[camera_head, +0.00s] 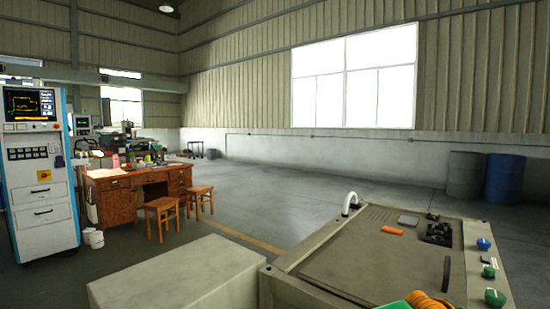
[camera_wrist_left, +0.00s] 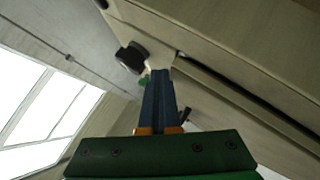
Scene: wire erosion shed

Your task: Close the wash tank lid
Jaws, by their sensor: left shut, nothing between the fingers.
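The beige tank-like unit (camera_head: 285,290) stands at the lower right of the head view. It has a flat brownish top panel (camera_head: 375,258), a white curved pipe or handle (camera_head: 350,203) at its far left corner and coloured knobs on its right side. I cannot tell for sure which panel is the lid, or its angle. In the left wrist view my left gripper (camera_wrist_left: 160,77) has its blue fingers together with nothing between them. The fingertips are close to a beige panel (camera_wrist_left: 215,35) with a dark slot along it; contact is unclear. My right gripper does not show.
A plain beige box (camera_head: 180,272) stands left of the unit. A small orange item (camera_head: 392,230) lies on the top panel. A wooden desk (camera_head: 120,197), stools and a control cabinet (camera_head: 42,180) are at left. Blue (camera_head: 504,178) and grey drums stand at right; the middle floor is clear.

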